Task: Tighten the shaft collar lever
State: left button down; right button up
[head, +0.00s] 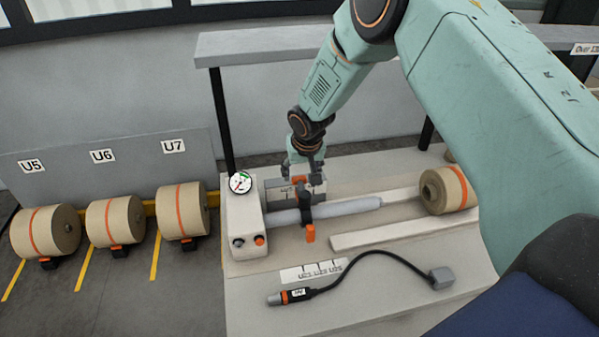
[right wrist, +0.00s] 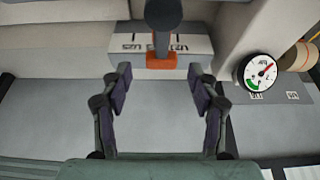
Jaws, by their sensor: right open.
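A grey shaft (head: 350,207) runs left to right from a pale housing, with a dark collar (head: 304,205) around it. An orange tab (head: 310,233) shows at the collar's front side. My right gripper (head: 303,178) comes down just behind the collar, over a pale marked block and an orange piece. In the right wrist view, my right gripper (right wrist: 160,90) is open, with nothing between its fingers. Ahead of its fingertips are a dark post (right wrist: 163,20) and an orange piece (right wrist: 162,61); I cannot tell whether this is the lever. My left gripper is out of view.
A gauge (head: 240,182) tops the housing (head: 243,222) left of the shaft. A brown roll (head: 447,189) sits right. A black cable with a handheld tool (head: 290,296) lies in front. More rolls (head: 115,226) stand on the left. A grey rail (head: 265,45) crosses behind.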

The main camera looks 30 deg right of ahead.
jog(key=shift+x, duration=1.35)
jog(key=shift+w+a+r, duration=0.1)
jog(key=shift+w+a, duration=0.05)
jog(key=shift+r, duration=0.1)
jog(key=shift+w+f, duration=0.1)
jog(key=shift+f, duration=0.1)
jog(key=c, duration=0.6)
grip_shut()
